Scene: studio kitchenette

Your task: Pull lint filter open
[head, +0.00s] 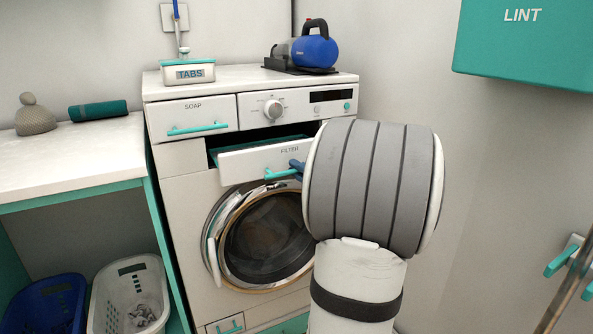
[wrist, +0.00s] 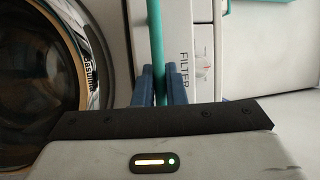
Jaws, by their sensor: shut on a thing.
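The lint filter drawer (head: 240,163), a white front marked FILTER with a teal handle (head: 283,173), stands out from the washing machine (head: 180,210). A dark gap and a teal inner part show behind its front. My gripper (head: 298,168) is at the right part of the handle, mostly hidden by my arm in the head view. In the wrist view my gripper's blue fingers (wrist: 160,88) are shut on the teal handle bar (wrist: 156,45), beside the FILTER lettering on the drawer front (wrist: 180,30).
The round door (head: 262,238) is shut below the drawer. The soap drawer (head: 193,118) and control dial (head: 273,109) are above. A teal LINT box (head: 530,42) hangs on the right wall. A counter (head: 70,160) with baskets (head: 130,297) below stands left.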

